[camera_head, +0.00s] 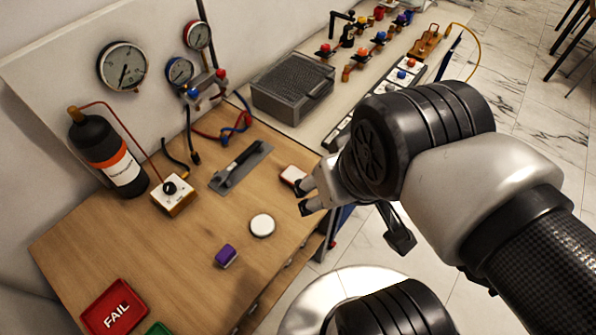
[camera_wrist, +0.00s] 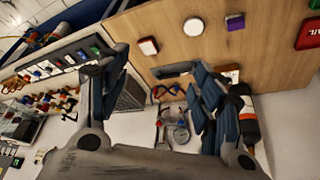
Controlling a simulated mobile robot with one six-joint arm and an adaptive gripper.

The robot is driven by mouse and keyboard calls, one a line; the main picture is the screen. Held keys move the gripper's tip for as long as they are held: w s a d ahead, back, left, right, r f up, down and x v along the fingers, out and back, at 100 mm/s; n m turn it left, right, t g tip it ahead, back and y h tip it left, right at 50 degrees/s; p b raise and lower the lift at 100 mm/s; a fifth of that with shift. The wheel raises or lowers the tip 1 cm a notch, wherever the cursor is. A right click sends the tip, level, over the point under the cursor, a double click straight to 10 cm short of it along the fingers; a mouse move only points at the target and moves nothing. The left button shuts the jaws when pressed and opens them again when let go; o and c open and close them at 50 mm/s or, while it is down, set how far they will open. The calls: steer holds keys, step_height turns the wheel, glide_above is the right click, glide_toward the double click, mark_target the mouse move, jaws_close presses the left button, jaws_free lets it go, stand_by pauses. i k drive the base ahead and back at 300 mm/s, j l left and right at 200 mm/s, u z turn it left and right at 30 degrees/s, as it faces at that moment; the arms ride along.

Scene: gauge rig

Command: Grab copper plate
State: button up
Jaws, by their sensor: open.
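A copper-coloured flat piece (camera_head: 426,42) lies at the far end of the pale bench in the head view, with small fittings on it and a yellow cable beside it. I cannot tell for sure that it is the copper plate. I cannot make it out clearly in the wrist view. My gripper (camera_head: 303,197) is above the front edge of the wooden table, close to a red-and-white block (camera_head: 293,176) and far from the copper-coloured piece. In the wrist view my gripper (camera_wrist: 158,62) has its fingers wide apart, with nothing held.
On the wooden table are a white disc (camera_head: 262,225), a purple block (camera_head: 226,256), a red FAIL tray (camera_head: 114,306), a switch box (camera_head: 173,196) and a black bottle (camera_head: 108,153). A grey ribbed case (camera_head: 292,88) and several coloured valves stand on the pale bench.

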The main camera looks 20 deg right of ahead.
mark_target(293, 171)
steer(key=i+l+u, duration=0.15)
steer(key=l+u, duration=0.25)
steer(key=i+l+u, duration=0.1)
steer(key=u, duration=0.35)
steer(key=l+u, duration=0.8)
steer(key=k+l, duration=0.1)
steer(key=l, duration=0.35)
steer(key=l+u, duration=0.1)
steer(key=l, duration=0.4)
steer(key=k+l, duration=0.15)
steer(key=l, duration=0.3)
steer(key=u, duration=0.05)
